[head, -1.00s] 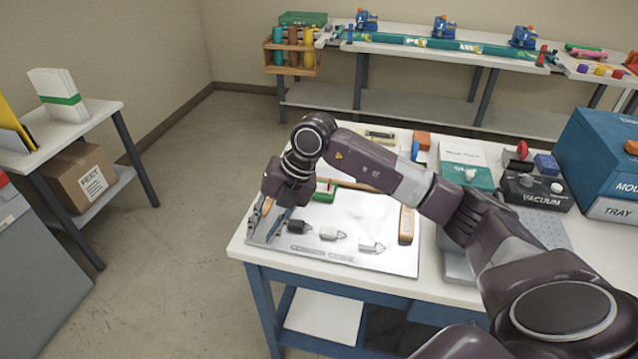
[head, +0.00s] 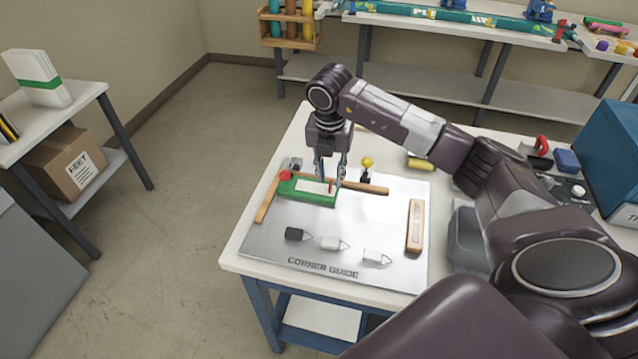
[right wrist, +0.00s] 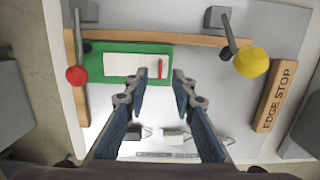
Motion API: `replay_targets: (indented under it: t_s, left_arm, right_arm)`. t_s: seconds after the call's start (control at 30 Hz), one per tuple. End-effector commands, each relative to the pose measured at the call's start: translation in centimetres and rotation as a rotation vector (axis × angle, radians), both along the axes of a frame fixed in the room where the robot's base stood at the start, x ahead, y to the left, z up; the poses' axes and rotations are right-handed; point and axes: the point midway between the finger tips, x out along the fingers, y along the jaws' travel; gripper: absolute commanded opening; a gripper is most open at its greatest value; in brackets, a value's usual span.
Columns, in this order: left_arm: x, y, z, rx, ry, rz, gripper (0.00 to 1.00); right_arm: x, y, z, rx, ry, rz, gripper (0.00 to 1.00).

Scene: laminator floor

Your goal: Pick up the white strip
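The white strip (right wrist: 135,62) lies on a green block (right wrist: 98,72) with a small red upright piece at its right end. In the head view the white strip (head: 310,187) shows on top of the green block (head: 318,198). My right gripper (head: 332,183) points down just above the right part of the block. In the right wrist view its two fingers (right wrist: 158,88) are spread apart with nothing between them, short of the strip's near edge. My left gripper does not show.
Wooden rails (head: 365,189) border the block behind and at left. A red knob (right wrist: 76,75) and a yellow knob (right wrist: 250,62) stand on posts close by. The edge stop (head: 415,228) lies at right.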

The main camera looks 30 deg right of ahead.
Motion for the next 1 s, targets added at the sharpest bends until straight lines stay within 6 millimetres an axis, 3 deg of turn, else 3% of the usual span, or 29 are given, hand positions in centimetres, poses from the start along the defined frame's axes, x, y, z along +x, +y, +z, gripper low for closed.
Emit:
replay_targets:
  t_s: [0.03,0.17,0.47,0.7,1.0]
  left_arm:
    - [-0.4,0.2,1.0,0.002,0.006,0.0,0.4]
    - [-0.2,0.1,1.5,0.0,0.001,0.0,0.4]
    - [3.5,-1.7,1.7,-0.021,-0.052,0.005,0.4]
    - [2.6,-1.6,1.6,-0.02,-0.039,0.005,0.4]
    - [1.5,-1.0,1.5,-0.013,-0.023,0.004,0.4]
  right_arm:
    - [-0.1,-0.1,-0.5,0.0,0.006,-0.001,0.24]
    - [0.1,-0.3,-2.5,0.0,0.003,-0.001,0.24]
    - [0.2,-0.3,-3.5,0.001,0.001,0.0,0.24]
    - [0.2,-0.3,-3.5,0.001,-0.001,0.001,0.01]
    - [0.2,-0.3,-3.4,0.001,-0.001,0.0,0.0]
